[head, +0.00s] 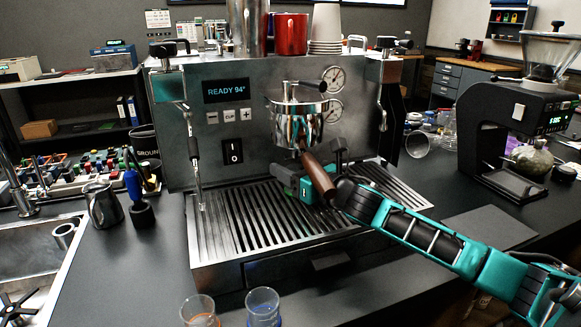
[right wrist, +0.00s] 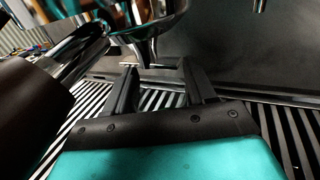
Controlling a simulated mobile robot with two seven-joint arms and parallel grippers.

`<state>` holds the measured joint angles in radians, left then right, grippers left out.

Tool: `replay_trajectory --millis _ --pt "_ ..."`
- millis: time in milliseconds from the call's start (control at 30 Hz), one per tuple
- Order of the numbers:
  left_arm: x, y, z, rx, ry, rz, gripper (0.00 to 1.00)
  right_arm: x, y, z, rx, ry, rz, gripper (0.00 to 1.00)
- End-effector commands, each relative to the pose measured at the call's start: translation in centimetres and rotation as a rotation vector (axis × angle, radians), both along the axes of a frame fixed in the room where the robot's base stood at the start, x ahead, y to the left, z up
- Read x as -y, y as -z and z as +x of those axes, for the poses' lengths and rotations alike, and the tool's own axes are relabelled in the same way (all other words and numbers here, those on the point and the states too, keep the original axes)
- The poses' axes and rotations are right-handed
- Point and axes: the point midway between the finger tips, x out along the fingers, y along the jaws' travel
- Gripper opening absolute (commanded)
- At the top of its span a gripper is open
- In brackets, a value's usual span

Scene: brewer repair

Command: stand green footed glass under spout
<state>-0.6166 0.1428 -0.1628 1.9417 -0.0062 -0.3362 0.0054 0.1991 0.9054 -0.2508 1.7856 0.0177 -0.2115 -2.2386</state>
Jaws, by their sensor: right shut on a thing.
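My right gripper (head: 290,180) reaches in from the right, low over the drip grate (head: 228,222), below the chrome group head and its portafilter. It also shows in the right wrist view (right wrist: 162,80), its two fingers apart around the held glass. The green footed glass is almost wholly hidden; only a hint of green (head: 289,194) shows by the fingers in the head view. Whether its foot touches the grate I cannot tell. The spout (right wrist: 148,50) shows just beyond and above the fingertips in the wrist view. The portafilter's brown handle (head: 318,177) points toward me, beside my gripper. My left gripper is not in view.
Two clear glasses stand at the front edge, one with an orange tint (head: 200,312), one blue (head: 263,308). A steam wand (head: 197,175) hangs left of the grate. A steel pitcher (head: 102,205) stands at left, a grinder (head: 515,130) at right.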

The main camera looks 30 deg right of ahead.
Motion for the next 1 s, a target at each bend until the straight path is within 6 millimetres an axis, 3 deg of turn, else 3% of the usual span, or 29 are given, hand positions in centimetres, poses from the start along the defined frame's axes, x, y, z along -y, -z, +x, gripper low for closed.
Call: replay_trajectory --millis 200,233,500,800,1000 --pt "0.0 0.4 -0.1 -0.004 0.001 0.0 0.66 0.0 0.3 0.0 0.001 0.0 0.001 0.23" --pt "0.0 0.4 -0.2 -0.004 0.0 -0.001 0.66 0.0 0.3 0.0 0.0 0.0 0.001 0.56" --pt "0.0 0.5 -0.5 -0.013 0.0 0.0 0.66 0.0 0.2 0.0 0.0 0.0 0.001 0.81" --pt "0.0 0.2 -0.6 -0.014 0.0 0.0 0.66 0.0 -0.2 0.0 0.0 0.0 0.001 0.81" --pt "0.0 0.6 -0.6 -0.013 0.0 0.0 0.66 0.3 0.3 -1.7 -0.003 0.001 0.0 0.81"
